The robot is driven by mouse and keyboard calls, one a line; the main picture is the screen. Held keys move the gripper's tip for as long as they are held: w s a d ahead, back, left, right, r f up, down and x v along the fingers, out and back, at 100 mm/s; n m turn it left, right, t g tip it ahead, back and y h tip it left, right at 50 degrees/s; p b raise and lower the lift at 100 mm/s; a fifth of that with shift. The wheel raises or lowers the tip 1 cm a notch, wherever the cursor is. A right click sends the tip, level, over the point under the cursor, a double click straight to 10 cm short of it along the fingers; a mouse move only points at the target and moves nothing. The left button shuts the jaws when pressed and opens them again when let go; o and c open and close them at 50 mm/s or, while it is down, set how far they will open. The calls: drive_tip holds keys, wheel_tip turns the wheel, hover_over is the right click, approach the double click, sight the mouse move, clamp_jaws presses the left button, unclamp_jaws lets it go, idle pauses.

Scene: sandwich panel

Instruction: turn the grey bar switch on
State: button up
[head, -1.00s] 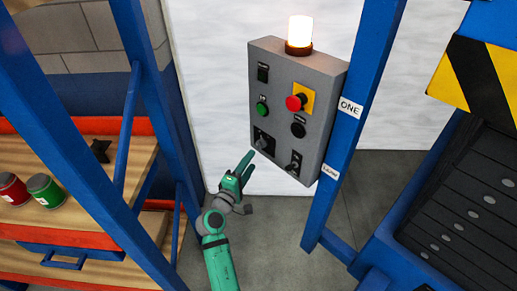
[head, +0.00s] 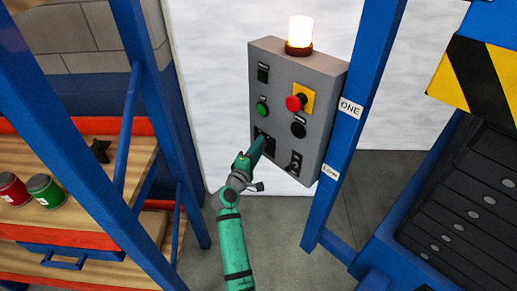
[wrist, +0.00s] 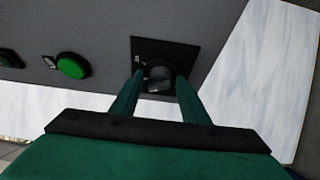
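The grey control panel (head: 284,77) stands upright between the blue posts. In the wrist view a rotary switch with a grey bar (wrist: 158,86) sits on a black square plate (wrist: 148,48). In the head view this is the panel's lower left switch, mostly hidden behind my gripper (head: 262,143). My gripper (wrist: 159,84) is open, with one green finger on each side of the switch. I cannot tell whether the fingers touch it.
A green button (head: 262,108), a red button on yellow (head: 294,103), a black button (head: 298,130) and another switch (head: 293,163) are on the panel. A lit lamp (head: 300,35) stands on top. A blue post (head: 352,112) is close on the right, shelving (head: 70,240) on the left.

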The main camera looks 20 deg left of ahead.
drive_tip(key=c, duration=0.7)
drive_tip(key=shift+c, duration=0.2)
drive_tip(key=shift+m, duration=0.3)
drive_tip(key=m, duration=0.2)
drive_tip(key=m+t+h, duration=0.1)
drive_tip(key=m, duration=0.2)
drive_tip(key=shift+d+f+m+t+h, duration=0.15)
drive_tip(key=shift+f+m+t+h, duration=0.15)
drive_tip(key=shift+f+t+h, duration=0.1)
drive_tip(key=m+h, duration=0.1)
drive_tip(key=m, duration=0.1)
drive_tip(key=m+h, duration=0.1)
drive_tip(key=m, duration=0.2)
drive_tip(key=m+t, duration=0.1)
drive_tip(key=m, duration=0.1)
drive_tip(key=shift+a+f+m+h, duration=0.2)
drive_tip(key=shift+a+m+h, duration=0.1)
drive_tip(key=shift+h, duration=0.1)
drive_tip(key=shift+w, duration=0.1)
drive_tip(key=o, duration=1)
